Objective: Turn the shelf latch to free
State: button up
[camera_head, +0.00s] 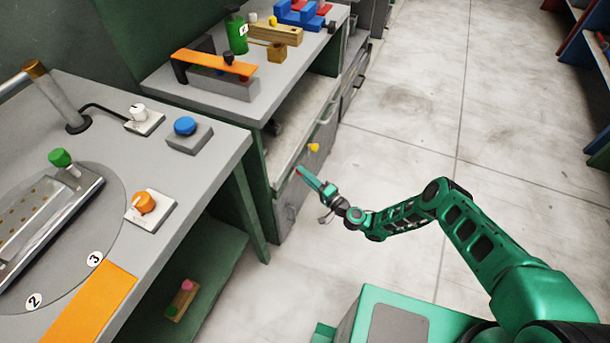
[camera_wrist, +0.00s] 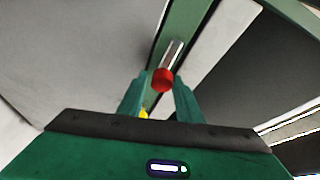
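A short metal rod with a red tip (camera_wrist: 163,79) stands out from a green strip in the wrist view. It appears to be the shelf latch's handle, though no label shows. My gripper (camera_wrist: 162,92) has its two green fingers apart, one on each side of the red tip. I cannot tell whether they touch it. In the head view my gripper (camera_head: 309,178) is at the front edge of the back bench's lower shelf. The red tip (camera_head: 298,169) just shows there at the fingertips, and the latch's body is mostly hidden.
A yellow knob (camera_head: 314,147) sits close by on the shelf front. The left bench (camera_head: 225,150) carries a blue button (camera_head: 185,125), an orange dial (camera_head: 144,203) and a press plate. A pink and green piece (camera_head: 183,299) lies on its lower shelf. The floor (camera_head: 400,150) right of the benches is clear.

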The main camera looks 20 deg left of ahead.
jog(key=shift+o, duration=1.2)
jog(key=shift+f, duration=0.15)
jog(key=v, duration=1)
jog(key=shift+d, duration=0.4)
jog(key=shift+s, duration=0.15)
